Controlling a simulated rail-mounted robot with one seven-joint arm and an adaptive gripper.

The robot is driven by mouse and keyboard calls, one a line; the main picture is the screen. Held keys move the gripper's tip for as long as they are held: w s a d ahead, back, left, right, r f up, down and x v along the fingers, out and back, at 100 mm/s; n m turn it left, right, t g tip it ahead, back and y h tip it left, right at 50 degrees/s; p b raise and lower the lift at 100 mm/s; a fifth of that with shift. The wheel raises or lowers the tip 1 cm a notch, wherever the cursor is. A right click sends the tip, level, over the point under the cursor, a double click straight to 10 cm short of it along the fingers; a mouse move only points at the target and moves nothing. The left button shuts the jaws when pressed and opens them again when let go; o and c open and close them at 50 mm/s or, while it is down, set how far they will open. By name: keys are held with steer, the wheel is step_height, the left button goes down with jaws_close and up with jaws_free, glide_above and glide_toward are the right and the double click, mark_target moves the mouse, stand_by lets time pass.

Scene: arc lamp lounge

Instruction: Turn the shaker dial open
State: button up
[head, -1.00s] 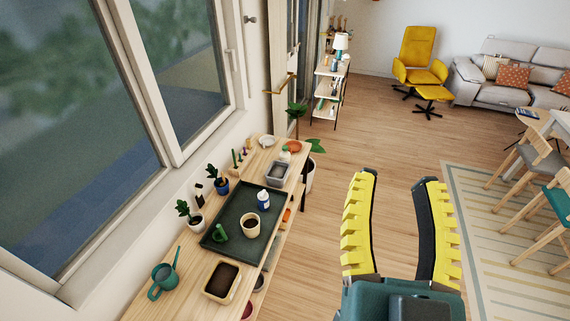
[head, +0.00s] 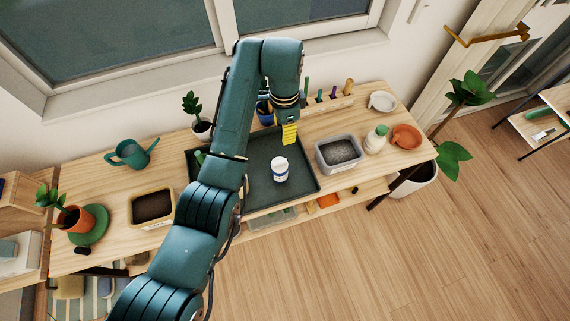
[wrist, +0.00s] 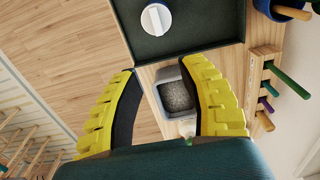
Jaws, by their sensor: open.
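The shaker (head: 280,170) is a small white bottle with a dark blue label, upright on the dark green tray (head: 301,190). Its round white dial top (wrist: 157,19) shows from above at the top of the wrist view, with a raised bar across it. My gripper (head: 289,133) is above the tray, just behind the shaker in the head view. In the wrist view its yellow fingers (wrist: 162,68) are spread with nothing between them, and the shaker is apart from them.
A grey bin of gravel (head: 339,153) stands right of the tray, with a white bottle (head: 376,140) and a terracotta saucer (head: 406,137) beyond. A soil box (head: 152,207) and green watering can (head: 131,153) stand left. My arm hides part of the tray.

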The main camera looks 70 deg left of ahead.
mark_target(284, 160)
step_height(284, 160, down, 16)
steer(key=shift+s+f+b, duration=0.15)
steer(key=shift+f+b, duration=0.05)
steer(key=shift+b, duration=1.05)
steer(key=shift+c, duration=0.2)
jaws_close()
